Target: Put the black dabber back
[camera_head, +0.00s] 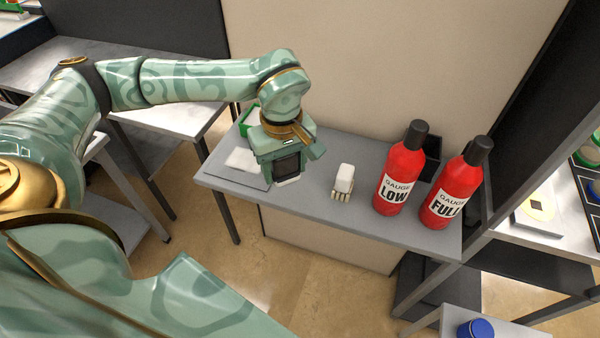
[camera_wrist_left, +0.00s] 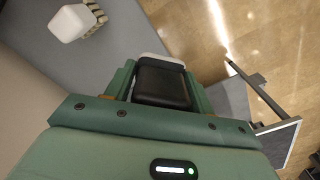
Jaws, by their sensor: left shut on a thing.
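My left gripper (camera_head: 288,172) is shut on the black dabber (camera_head: 287,166), a dark block with a pale lower end. In the left wrist view the black dabber (camera_wrist_left: 162,86) sits between the two green fingers, its pale end (camera_wrist_left: 163,60) pointing away from the wrist. In the head view it is over the grey table (camera_head: 315,205), near its front edge; I cannot tell its exact height. A white dabber (camera_head: 345,177) stands on a small pale ribbed base (camera_head: 341,195) to the right of the gripper, apart from it. My right gripper is not in view.
Two red bottles, marked LOW (camera_head: 399,172) and FULL (camera_head: 455,190), stand at the table's right. A black bin (camera_head: 432,145) is behind them, and a green bin (camera_head: 247,117) is at the back left. A white pad (camera_head: 241,160) lies on a dark mat left of the gripper.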

